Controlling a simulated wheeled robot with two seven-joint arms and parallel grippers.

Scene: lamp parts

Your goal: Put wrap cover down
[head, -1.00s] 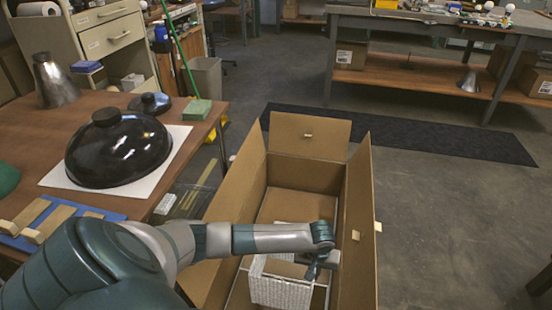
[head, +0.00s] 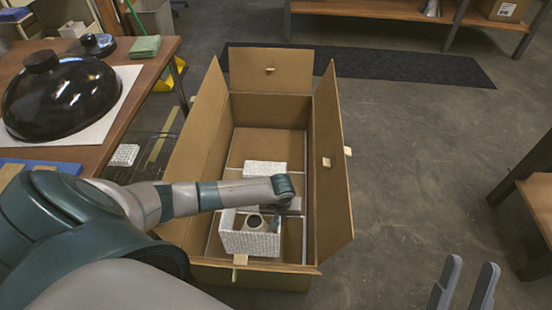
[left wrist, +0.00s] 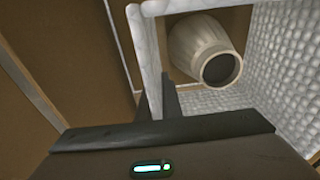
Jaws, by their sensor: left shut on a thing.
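The white wrap cover (head: 248,243) has a textured surface and stands low inside the large cardboard box (head: 333,190). A beige, hollow, round-ended part (head: 254,221) shows within its walls; in the left wrist view this part (left wrist: 205,45) lies tilted beside the white textured wall (left wrist: 285,75). My left gripper (head: 285,213) reaches into the box at the cover's far right side. In the left wrist view its dark fingers (left wrist: 170,95) are shut at a thin white wall edge. My right gripper (head: 467,283) is open and empty at the lower right, outside the box.
Another white textured piece (head: 265,169) lies deeper in the box. The box flaps stand up around it. A table (head: 135,90) on the left holds a black dome (head: 62,98). A wooden bench (head: 540,205) stands at the right; the floor between is clear.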

